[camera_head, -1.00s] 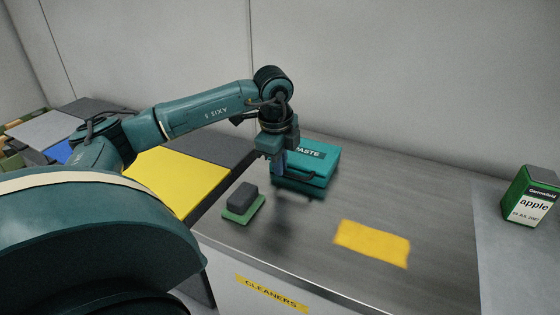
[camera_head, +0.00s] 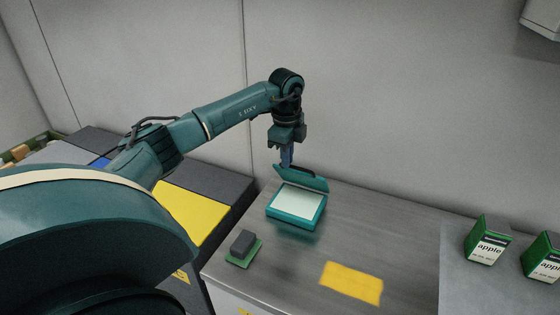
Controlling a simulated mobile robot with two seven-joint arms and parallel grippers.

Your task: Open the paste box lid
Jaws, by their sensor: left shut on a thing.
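The teal paste box (camera_head: 296,209) stands on the grey counter with its pale inside showing. Its lid (camera_head: 303,180) is raised and tilted up along the back side of the box. My left gripper (camera_head: 287,160) is above the back of the box, pointing down, and is shut at the raised lid's upper edge. The exact grip is small and partly hidden by the fingers. My right gripper is not in view.
A green sponge with a dark block (camera_head: 243,246) lies left of the box. A yellow cloth (camera_head: 351,283) lies in front. Green apple cartons (camera_head: 487,240) stand at the right. The back wall is close behind the box.

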